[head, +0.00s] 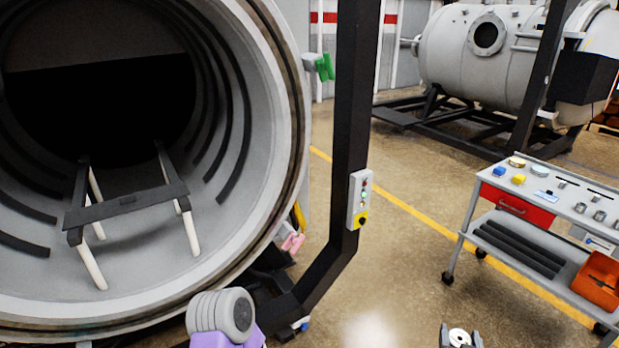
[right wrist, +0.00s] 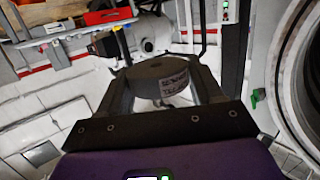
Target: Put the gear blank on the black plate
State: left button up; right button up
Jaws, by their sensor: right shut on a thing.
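The gear blank (head: 458,336), a round pale metal disc with a centre hole, is between the fingers of my right gripper (head: 460,340) at the bottom edge of the head view. In the right wrist view the gear blank (right wrist: 166,76) is a grey disc with a marked label on its side, and my right gripper (right wrist: 165,88) is shut on it. A black plate (head: 130,204) lies across the front of a rack inside the open furnace at the left, far from the gripper. My left gripper's fingers are not in view.
The furnace's round rim (head: 292,110) surrounds the rack. A dark post (head: 352,120) with a button box (head: 360,200) stands between furnace and right gripper. A tool cart (head: 540,190) is at the right. The floor between post and cart is clear.

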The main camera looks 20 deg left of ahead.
aim_at(161, 193)
jog(key=u, duration=2.3)
jog(key=i, duration=2.15)
